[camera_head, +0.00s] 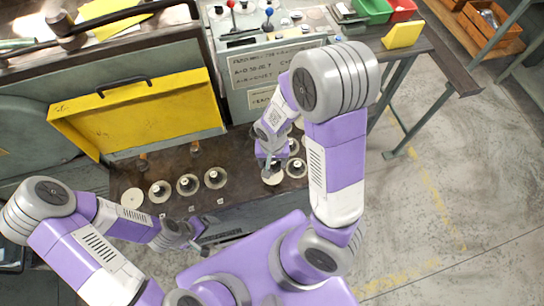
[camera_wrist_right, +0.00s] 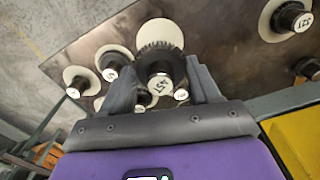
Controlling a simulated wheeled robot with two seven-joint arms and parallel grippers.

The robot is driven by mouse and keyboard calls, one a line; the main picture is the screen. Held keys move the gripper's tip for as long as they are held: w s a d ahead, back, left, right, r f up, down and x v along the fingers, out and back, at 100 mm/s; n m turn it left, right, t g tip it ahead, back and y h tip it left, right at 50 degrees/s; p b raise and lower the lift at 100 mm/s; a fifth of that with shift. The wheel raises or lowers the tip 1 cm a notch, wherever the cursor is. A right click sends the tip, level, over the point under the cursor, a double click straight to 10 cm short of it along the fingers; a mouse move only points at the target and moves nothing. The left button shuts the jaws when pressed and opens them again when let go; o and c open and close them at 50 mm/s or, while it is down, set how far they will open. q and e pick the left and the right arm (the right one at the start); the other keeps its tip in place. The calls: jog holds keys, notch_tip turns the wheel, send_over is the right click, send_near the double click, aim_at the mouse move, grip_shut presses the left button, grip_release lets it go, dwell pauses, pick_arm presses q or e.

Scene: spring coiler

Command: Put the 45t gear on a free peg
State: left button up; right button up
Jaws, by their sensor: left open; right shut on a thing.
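The 45t gear (camera_wrist_right: 155,60) is a dark toothed gear with a pale hub label, between the two fingers of my right gripper (camera_wrist_right: 163,88) in the right wrist view. A cream disc (camera_wrist_right: 160,34) shows just beyond it; I cannot tell whether the gear touches it. In the head view my right gripper (camera_head: 271,164) is over the right-hand group of round pieces, and it mostly hides the gear. My left gripper (camera_head: 201,243) is open and empty, low in front of the dark bench. Which pegs are free is hard to tell at this size.
A row of round pieces with hubs (camera_head: 187,184) stands on the dark bench (camera_head: 240,160), with a plain cream disc (camera_head: 132,198) at its left end. A yellow cover (camera_head: 140,115) stands behind them. A grey panel with labels (camera_head: 262,70) rises behind the right group.

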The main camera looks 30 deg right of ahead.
jog(key=shift+f+b, duration=2.75)
jog(key=shift+f, duration=0.4)
jog(key=shift+s, duration=0.1)
jog(key=shift+f+b, duration=0.45)
jog(key=shift+f, duration=0.1)
jog(key=o, duration=1.4)
notch_tip(320, 180, up, 8)
jog(key=p, duration=0.3)
jog(key=shift+f, duration=0.1)
notch_tip(320, 180, up, 13)
jog(key=p, duration=1.2)
jog(key=shift+f, duration=0.1)
